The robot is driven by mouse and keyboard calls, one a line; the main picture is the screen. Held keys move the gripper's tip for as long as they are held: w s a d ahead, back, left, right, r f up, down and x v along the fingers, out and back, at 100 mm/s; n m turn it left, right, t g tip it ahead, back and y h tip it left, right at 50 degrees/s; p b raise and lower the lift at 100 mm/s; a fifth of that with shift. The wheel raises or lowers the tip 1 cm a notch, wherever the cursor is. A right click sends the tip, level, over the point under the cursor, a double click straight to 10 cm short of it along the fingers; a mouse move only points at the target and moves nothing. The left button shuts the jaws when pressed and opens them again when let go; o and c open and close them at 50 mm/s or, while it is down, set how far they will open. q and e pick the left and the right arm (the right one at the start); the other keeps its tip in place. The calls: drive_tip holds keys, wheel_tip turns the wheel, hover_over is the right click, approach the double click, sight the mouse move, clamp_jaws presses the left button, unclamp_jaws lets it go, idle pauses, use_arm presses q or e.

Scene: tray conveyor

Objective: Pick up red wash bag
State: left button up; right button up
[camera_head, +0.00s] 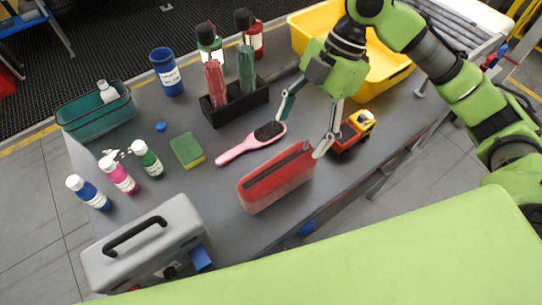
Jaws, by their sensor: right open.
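The red wash bag (274,181) is a long red pouch with a dark strip along its top. It sits on the grey table (226,225) near the front edge. My right gripper (301,137) hangs above and behind the bag's right end, fingers spread and pointing down, with nothing between them. One fingertip is close to the bag's right end in the picture; I cannot tell whether it touches. My left gripper is not in view.
A pink hairbrush (239,147) lies just behind the bag. A toy truck (352,131) stands to its right. A yellow crate (385,72), a black bottle holder (236,107), a green sponge (187,150), several bottles and a grey toolbox (147,244) surround it.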

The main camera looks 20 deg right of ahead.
sight(281, 163)
drive_tip(key=shift+w+f, duration=0.1)
drive_tip(key=shift+f, duration=0.05)
drive_tip(key=x, duration=0.7)
drive_tip(key=shift+s+a+p, duration=0.1)
drive_tip(key=shift+s+p, duration=0.25)
drive_tip(key=shift+p, duration=0.05)
drive_tip(key=shift+a+f, duration=0.15)
drive_tip(key=shift+f, duration=0.1)
drive_tip(key=shift+w+a+f, duration=0.1)
drive_tip(key=shift+f, duration=0.1)
drive_tip(key=p+x, duration=0.1)
drive_tip(key=x, duration=0.3)
drive_tip(key=shift+a+f+p, duration=0.1)
drive_tip(key=shift+a+p, duration=0.15)
drive_tip(key=shift+p, duration=0.1)
drive_tip(key=shift+a+f, duration=0.1)
drive_tip(key=shift+f, duration=0.25)
drive_tip(key=shift+c, duration=0.5)
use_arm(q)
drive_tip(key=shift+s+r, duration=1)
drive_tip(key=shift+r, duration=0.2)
use_arm(e)
drive_tip(key=c, duration=1.4)
drive_tip(key=shift+w, duration=0.1)
drive_tip(key=shift+c, duration=0.2)
